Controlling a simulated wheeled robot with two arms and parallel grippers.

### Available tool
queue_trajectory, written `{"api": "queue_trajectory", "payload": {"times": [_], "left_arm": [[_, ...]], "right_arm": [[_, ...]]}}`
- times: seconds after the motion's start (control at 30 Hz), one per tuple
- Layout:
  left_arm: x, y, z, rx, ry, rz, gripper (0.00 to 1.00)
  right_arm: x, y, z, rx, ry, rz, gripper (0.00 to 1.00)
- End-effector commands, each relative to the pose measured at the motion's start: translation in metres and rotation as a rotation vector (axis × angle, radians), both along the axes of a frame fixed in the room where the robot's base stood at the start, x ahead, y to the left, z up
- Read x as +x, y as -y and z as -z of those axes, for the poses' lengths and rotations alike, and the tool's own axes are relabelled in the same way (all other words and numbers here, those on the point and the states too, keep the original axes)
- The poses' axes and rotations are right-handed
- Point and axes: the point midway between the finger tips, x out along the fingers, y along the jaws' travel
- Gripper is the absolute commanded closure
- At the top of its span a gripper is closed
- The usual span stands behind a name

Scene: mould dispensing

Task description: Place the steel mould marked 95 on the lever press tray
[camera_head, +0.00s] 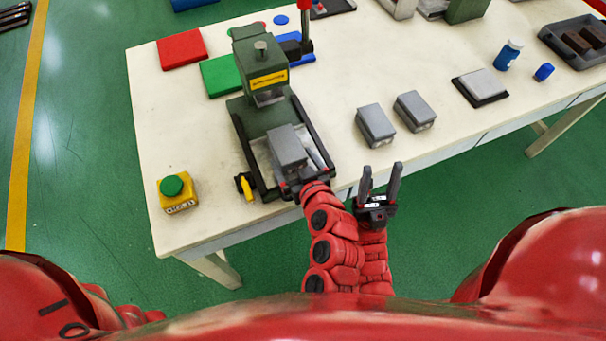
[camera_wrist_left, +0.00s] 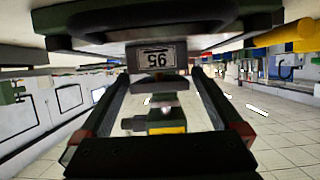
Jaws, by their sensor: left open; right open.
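A grey steel mould (camera_head: 287,145) sits at the front of the green lever press (camera_head: 261,60), over the press tray (camera_head: 243,150). In the left wrist view a label reading 95, upside down, shows on the mould (camera_wrist_left: 152,57). My right gripper (camera_head: 380,182) is open and empty in front of the table's front edge.
Two more grey moulds (camera_head: 376,125) (camera_head: 415,111) stand right of the press. A yellow button box (camera_head: 177,193) with a green button is at the left front corner. A dark scale (camera_head: 480,87), a blue bottle (camera_head: 508,55) and a tray (camera_head: 548,38) are further right.

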Motion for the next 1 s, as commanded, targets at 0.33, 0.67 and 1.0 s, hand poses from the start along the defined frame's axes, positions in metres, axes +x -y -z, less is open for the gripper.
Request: {"api": "queue_trajectory", "payload": {"times": [0.33,0.67,1.0], "left_arm": [[-0.052,0.018,-0.021,-0.001,0.001,0.005,0.0],[-0.065,0.021,-0.027,-0.001,-0.002,0.0,0.0],[-0.065,0.021,-0.028,-0.001,-0.002,0.0,0.0]], "right_arm": [[0.0,0.0,0.01,0.0,0.0,0.0,0.5],[0.0,0.0,0.012,0.0,0.0,0.0,0.5],[0.0,0.0,0.012,0.0,0.0,0.0,0.5]]}}
